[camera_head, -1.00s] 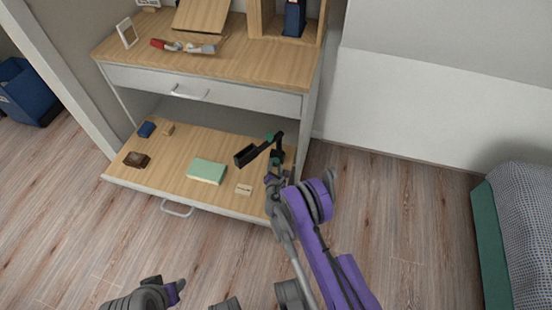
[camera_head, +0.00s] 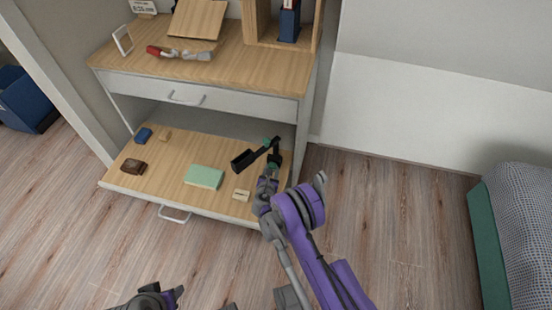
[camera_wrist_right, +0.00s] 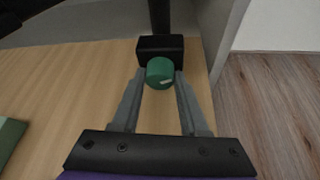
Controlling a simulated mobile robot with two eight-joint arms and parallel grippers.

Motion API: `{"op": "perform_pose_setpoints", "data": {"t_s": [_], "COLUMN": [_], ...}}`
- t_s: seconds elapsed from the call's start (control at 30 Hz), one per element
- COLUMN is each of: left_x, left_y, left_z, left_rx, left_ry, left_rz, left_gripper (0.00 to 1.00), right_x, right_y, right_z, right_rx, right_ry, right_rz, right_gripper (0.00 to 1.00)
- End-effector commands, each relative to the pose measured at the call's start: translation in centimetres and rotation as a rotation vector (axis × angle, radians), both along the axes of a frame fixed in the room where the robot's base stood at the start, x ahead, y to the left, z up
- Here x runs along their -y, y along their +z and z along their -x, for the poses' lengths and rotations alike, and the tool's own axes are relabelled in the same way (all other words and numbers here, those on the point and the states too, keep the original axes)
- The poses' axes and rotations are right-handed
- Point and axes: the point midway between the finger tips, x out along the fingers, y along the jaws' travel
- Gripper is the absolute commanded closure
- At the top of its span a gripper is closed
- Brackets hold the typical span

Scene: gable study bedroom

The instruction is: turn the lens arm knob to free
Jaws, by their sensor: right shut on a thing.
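The lens arm (camera_head: 251,155) is a dark jointed arm with a black head. It stands at the right end of the low wooden shelf, with green at its joints. In the right wrist view its green knob (camera_wrist_right: 160,72), with a pale mark on its face, sits in front of a black block (camera_wrist_right: 160,46). My right gripper (camera_wrist_right: 161,82) is shut on the knob, one finger on each side. In the head view the right gripper (camera_head: 268,176) is at the lens arm's base. My left gripper (camera_head: 178,292) is at the bottom edge, partly cut off, away from the shelf.
The low shelf (camera_head: 150,187) also holds a green book (camera_head: 204,176), a small tan card (camera_head: 241,195), a brown item (camera_head: 133,166) and a blue item (camera_head: 143,135). The desk top (camera_head: 240,66) is above. Floor to the right is free up to the bed (camera_head: 522,220).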

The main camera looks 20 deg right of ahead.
Motion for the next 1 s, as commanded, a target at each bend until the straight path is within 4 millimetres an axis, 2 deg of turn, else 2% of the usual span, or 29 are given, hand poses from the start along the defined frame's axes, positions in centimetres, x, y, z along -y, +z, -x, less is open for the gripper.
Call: {"op": "perform_pose_setpoints", "data": {"t_s": [0.4, 0.9, 0.93, 1.0], "left_x": [0.00, 0.00, 0.00, 0.00], "left_y": [-0.13, -0.14, -0.14, -0.14], "left_z": [-0.03, -0.03, -0.02, -0.02], "left_rx": [0.000, 0.000, 0.000, 0.000], "left_ry": [0.000, 0.000, 0.000, 0.000], "left_rz": [0.000, 0.000, 0.000, 0.000], "left_gripper": [0.50, 0.50, 0.50, 0.50], "right_x": [-0.12, -0.13, -0.13, -0.12], "right_y": [0.13, 0.15, 0.15, 0.14], "right_z": [-0.10, -0.11, -0.11, -0.11], "right_rx": [-0.102, -0.113, -0.113, -0.113], "right_ry": [0.002, 0.002, 0.002, 0.002], "right_rz": [0.155, 0.173, 0.173, 0.172], "right_gripper": [1.00, 1.00, 0.53, 0.44]}}
